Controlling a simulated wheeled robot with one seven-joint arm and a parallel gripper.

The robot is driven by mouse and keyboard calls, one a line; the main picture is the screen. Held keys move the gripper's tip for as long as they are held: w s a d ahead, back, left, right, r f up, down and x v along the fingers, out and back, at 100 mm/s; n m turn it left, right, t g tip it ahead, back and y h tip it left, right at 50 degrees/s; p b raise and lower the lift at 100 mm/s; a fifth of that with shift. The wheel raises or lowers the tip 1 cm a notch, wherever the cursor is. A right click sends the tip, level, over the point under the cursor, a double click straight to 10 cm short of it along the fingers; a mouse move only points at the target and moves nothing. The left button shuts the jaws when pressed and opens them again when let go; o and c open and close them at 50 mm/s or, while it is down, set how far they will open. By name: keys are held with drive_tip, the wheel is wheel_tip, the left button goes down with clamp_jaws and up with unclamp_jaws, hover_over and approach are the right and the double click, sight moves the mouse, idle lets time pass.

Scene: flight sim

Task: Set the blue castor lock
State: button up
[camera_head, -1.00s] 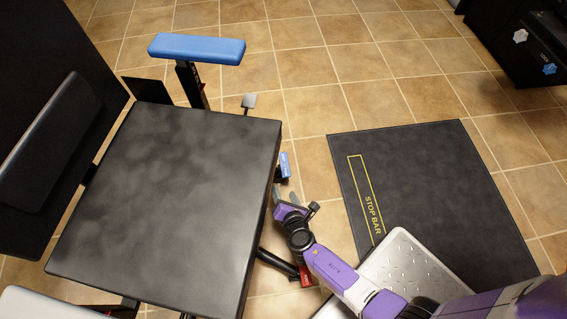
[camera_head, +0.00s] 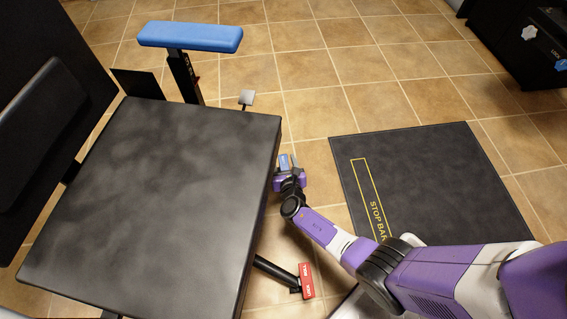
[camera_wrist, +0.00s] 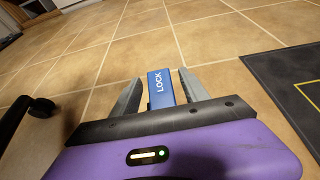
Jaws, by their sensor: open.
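The blue castor lock (camera_head: 284,161) is a small blue pedal low beside the right edge of the black seat. In the wrist view the blue lock (camera_wrist: 160,86), marked LOCK, stands between the two grey fingers. My gripper (camera_head: 289,163) is at the lock, and its near part is partly hidden by my own wrist. In the wrist view my gripper (camera_wrist: 161,88) is open, with one finger on each side of the lock and a gap visible on both sides near the tips. The lock's lower end is hidden behind the gripper body.
The black seat (camera_head: 160,190) fills the left. A red pedal (camera_head: 306,281) on a black bar is below my wrist. A blue armrest (camera_head: 190,37) and a grey pedal (camera_head: 247,98) are further back. A black STOP BAR mat (camera_head: 430,180) lies to the right on tiled floor.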

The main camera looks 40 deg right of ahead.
drive_tip(key=shift+w, duration=0.15)
drive_tip(key=shift+c, duration=0.4)
clamp_jaws()
drive_tip(key=shift+d+r+g+p, duration=0.1)
drive_tip(key=shift+r+g+p, duration=0.15)
drive_tip(key=shift+p, duration=0.95)
drive_tip(key=shift+w+f+g+y+p, duration=0.1)
drive_tip(key=shift+g+y+p, duration=0.45)
drive_tip(key=shift+p, duration=0.65)
drive_tip(key=shift+f+g+y+p, duration=0.25)
drive_tip(key=shift+g+p, duration=0.25)
drive_tip(key=shift+p, duration=0.35)
drive_tip(key=shift+f+g+p, duration=0.3)
drive_tip(key=shift+f, duration=0.05)
